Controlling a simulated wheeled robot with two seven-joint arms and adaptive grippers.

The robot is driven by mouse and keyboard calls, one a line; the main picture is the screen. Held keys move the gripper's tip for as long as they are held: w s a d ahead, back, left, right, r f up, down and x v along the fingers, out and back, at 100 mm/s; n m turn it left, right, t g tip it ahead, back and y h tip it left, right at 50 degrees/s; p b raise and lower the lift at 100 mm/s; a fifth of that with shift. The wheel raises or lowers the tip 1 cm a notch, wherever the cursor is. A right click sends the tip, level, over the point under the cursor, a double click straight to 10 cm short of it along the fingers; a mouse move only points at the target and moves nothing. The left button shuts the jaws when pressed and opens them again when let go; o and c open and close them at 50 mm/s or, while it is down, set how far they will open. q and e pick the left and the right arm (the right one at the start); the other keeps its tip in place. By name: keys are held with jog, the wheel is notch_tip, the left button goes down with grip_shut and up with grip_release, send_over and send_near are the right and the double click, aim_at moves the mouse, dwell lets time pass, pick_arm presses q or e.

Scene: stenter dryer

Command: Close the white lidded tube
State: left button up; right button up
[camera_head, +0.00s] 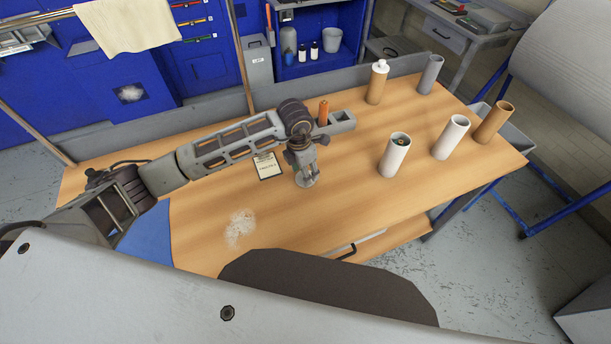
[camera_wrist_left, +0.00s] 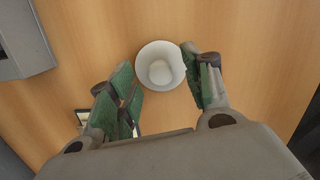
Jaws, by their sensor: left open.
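A white tube (camera_head: 395,155) stands upright on the table; its top is uncovered, with something dark inside. A second white tube (camera_head: 450,137) stands right of it, its top also open. My left gripper (camera_head: 306,178) points down near the table's middle, left of both tubes. In the left wrist view, its green-padded fingers (camera_wrist_left: 160,82) are open, on either side of a round white cap-like piece (camera_wrist_left: 160,64). The right finger is close to the piece's rim; I cannot tell if it touches. In the head view the gripper mostly hides this piece. My right gripper is not in view.
A brown tube with a white top (camera_head: 377,85), a grey tube (camera_head: 431,75) and a brown tube (camera_head: 494,122) stand toward the back and right. A grey box (camera_head: 341,122) and a clipboard (camera_head: 269,166) are near my left arm. The front right tabletop is clear.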

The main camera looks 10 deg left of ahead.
pick_arm(q)
jog(key=shift+f, duration=0.65)
jog(key=shift+c, duration=0.4)
jog(key=c, duration=0.8)
